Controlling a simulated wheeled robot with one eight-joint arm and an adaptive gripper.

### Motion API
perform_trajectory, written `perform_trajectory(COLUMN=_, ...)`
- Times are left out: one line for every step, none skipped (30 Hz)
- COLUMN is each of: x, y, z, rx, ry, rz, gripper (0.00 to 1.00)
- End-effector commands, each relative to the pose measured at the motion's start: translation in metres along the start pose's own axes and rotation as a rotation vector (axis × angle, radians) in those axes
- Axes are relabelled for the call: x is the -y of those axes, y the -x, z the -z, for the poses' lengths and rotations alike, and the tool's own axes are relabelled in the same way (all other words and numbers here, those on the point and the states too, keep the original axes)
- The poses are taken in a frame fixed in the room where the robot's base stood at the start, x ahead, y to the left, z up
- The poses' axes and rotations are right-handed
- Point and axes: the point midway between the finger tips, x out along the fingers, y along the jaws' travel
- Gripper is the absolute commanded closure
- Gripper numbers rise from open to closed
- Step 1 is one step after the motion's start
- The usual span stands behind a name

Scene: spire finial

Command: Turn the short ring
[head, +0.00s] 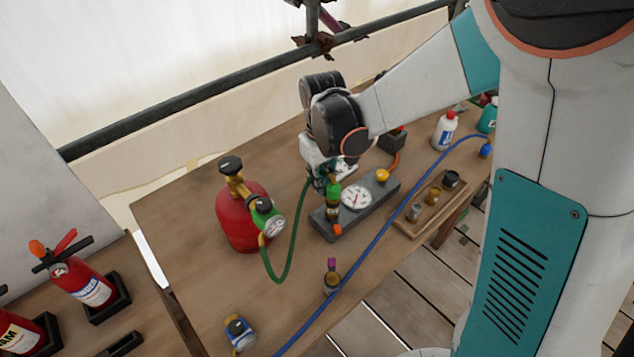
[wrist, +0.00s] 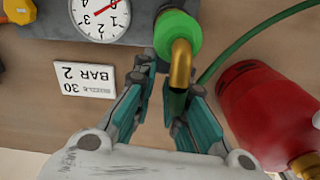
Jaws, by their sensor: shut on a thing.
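A grey block (head: 325,228) with a round white dial (head: 356,197) stands on the wooden table. A green and brass fitting (head: 333,207) stands upright at its left end. In the wrist view its green round part (wrist: 176,36) meets a bent brass pipe (wrist: 180,64) running down between my teal fingers. My gripper (head: 326,178) comes from above and is shut on the fitting's upper part; it also shows in the wrist view (wrist: 172,90). The exact contact is partly hidden by the fingers. I cannot tell which part is the short ring.
A red cylinder (head: 240,222) with a regulator (head: 268,218) stands left, joined by a green hose (head: 289,262). A blue hose (head: 372,243) crosses the table. A wooden tray (head: 408,226) with small parts lies right.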

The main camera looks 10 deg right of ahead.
Motion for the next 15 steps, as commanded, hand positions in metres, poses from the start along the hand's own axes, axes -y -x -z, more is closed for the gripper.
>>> perform_trajectory(x=-0.003, y=0.0, z=0.0, rx=0.0, ry=-0.041, rz=0.0, gripper=1.0)
perform_trajectory(x=-0.004, y=0.0, z=0.0, rx=0.0, ry=-0.068, rz=0.0, gripper=1.0)
perform_trajectory(x=-0.006, y=0.0, z=0.0, rx=0.0, ry=-0.103, rz=0.0, gripper=1.0)
perform_trajectory(x=-0.007, y=0.0, z=0.0, rx=0.0, ry=-0.129, rz=0.0, gripper=1.0)
perform_trajectory(x=-0.008, y=0.0, z=0.0, rx=0.0, ry=-0.154, rz=0.0, gripper=1.0)
perform_trajectory(x=-0.01, y=0.0, z=-0.001, rx=0.0, ry=-0.186, rz=0.0, gripper=1.0)
perform_trajectory(x=-0.011, y=0.0, z=-0.001, rx=0.0, ry=-0.208, rz=0.0, gripper=1.0)
perform_trajectory(x=-0.012, y=0.0, z=-0.001, rx=0.0, ry=-0.231, rz=0.0, gripper=1.0)
perform_trajectory(x=-0.013, y=0.0, z=-0.002, rx=0.0, ry=-0.26, rz=0.0, gripper=1.0)
perform_trajectory(x=-0.014, y=0.0, z=-0.002, rx=0.0, ry=-0.279, rz=0.0, gripper=1.0)
perform_trajectory(x=-0.015, y=0.0, z=-0.002, rx=0.0, ry=-0.298, rz=0.0, gripper=1.0)
perform_trajectory(x=-0.016, y=0.0, z=-0.003, rx=0.0, ry=-0.321, rz=0.0, gripper=1.0)
perform_trajectory(x=-0.017, y=0.0, z=-0.003, rx=0.0, ry=-0.337, rz=0.0, gripper=1.0)
perform_trajectory(x=-0.018, y=0.0, z=-0.003, rx=0.0, ry=-0.352, rz=0.0, gripper=1.0)
perform_trajectory(x=-0.018, y=0.0, z=-0.003, rx=0.0, ry=-0.371, rz=0.0, gripper=1.0)
